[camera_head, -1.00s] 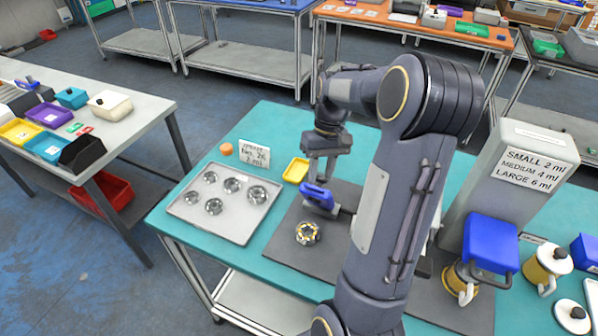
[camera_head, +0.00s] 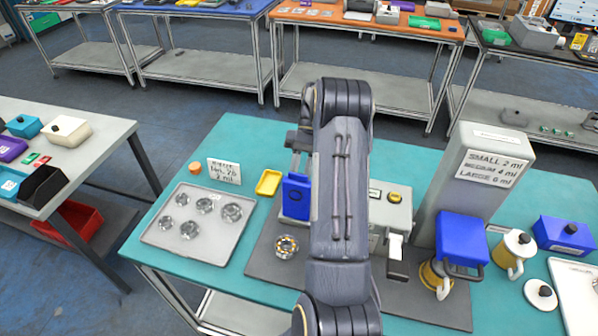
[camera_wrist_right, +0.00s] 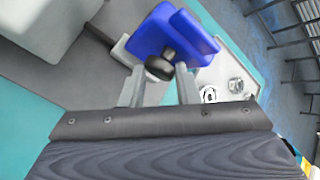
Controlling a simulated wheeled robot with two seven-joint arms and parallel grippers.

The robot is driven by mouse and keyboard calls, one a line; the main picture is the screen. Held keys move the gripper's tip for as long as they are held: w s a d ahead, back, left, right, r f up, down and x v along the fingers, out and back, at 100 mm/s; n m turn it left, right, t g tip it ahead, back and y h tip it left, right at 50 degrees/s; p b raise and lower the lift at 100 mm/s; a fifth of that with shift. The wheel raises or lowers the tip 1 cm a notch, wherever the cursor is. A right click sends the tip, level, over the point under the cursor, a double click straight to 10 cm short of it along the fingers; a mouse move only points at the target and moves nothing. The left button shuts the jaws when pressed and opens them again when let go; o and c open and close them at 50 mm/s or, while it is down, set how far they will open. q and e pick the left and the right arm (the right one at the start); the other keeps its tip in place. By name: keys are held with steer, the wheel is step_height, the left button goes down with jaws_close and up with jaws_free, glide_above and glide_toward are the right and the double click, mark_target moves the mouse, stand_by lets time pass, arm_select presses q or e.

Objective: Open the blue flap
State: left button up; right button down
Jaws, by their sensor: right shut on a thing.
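The blue flap (camera_head: 295,197) stands roughly upright on the dark mat (camera_head: 262,262), left of my right arm in the head view. In the right wrist view the blue flap (camera_wrist_right: 172,36) fills the top middle, with a round black knob (camera_wrist_right: 159,68) on its near side. My right gripper (camera_wrist_right: 161,78) has its two fingers on either side of this knob, shut on it. In the head view the gripper's fingertips are mostly hidden behind my arm and the flap. My left gripper is not in view.
A grey device with a yellow button (camera_head: 394,197) stands right of my arm. A grey tray (camera_head: 160,232) with several round metal parts lies left. A metal part (camera_head: 286,246) sits on the mat near the flap. A tall sign box (camera_head: 478,185) and blue-topped container (camera_head: 463,238) stand right.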

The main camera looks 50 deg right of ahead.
steer(key=shift+s+f, duration=0.4)
steer(key=shift+f, duration=0.2)
steer(key=c, duration=1.4)
jaws_free()
steer(key=shift+d, duration=0.1)
steer(key=o, duration=0.3)
steer(key=shift+s+d, duration=0.1)
steer(key=shift+s, duration=0.05)
steer(key=shift+o, duration=0.2)
steer(key=shift+r, duration=0.1)
steer(key=shift+a+r, duration=0.1)
steer(key=shift+a, duration=0.1)
